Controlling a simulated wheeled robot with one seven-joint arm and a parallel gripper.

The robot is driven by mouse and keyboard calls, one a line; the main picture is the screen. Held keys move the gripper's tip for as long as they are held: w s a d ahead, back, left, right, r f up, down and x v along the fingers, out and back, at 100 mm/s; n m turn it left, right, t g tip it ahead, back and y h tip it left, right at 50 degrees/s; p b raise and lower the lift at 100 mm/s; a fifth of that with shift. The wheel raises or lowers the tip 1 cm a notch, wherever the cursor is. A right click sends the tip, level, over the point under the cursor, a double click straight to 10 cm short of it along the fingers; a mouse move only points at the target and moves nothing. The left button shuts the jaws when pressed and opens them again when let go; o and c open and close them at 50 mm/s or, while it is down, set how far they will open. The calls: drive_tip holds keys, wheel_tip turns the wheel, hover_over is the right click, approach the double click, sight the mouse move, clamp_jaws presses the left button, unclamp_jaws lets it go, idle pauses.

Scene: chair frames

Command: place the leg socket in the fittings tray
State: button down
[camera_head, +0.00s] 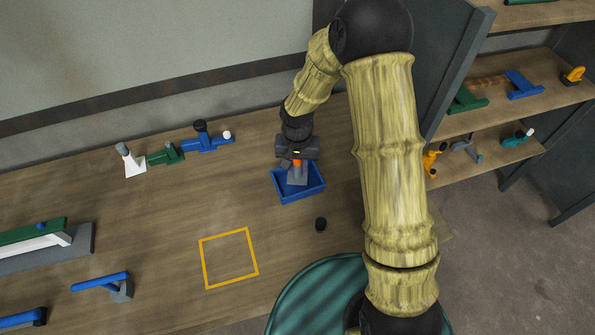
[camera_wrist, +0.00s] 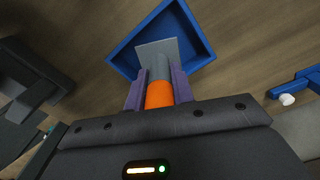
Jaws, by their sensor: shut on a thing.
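The leg socket (camera_head: 297,179) looks like a grey square plate with a grey tube and an orange end. My gripper (camera_head: 297,162) is shut on its tube, with purple fingers on both sides in the wrist view (camera_wrist: 158,85). The socket's plate (camera_wrist: 152,48) faces away from my gripper, over the blue fittings tray (camera_head: 300,197). The tray also shows in the wrist view (camera_wrist: 203,40), with the socket within its outline. I cannot tell whether the plate touches the tray floor. My gripper and the socket hide part of the tray.
A yellow square outline (camera_head: 203,263) marks bare table. White (camera_head: 132,162), green (camera_head: 166,154) and blue (camera_head: 203,143) fittings stand behind left. A shelf unit (camera_head: 500,120) is at right. The table left of the tray is clear.

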sight(297, 173)
drive_tip(key=shift+f, duration=1.85)
drive_tip(key=shift+f, duration=0.1)
drive_tip(key=c, duration=1.2)
unclamp_jaws()
drive_tip(key=shift+w+r, duration=0.1)
drive_tip(key=shift+r, duration=0.4)
wheel_tip(297, 173, up, 11)
drive_tip(key=shift+r+b, duration=0.1)
drive_tip(key=shift+b, duration=0.3)
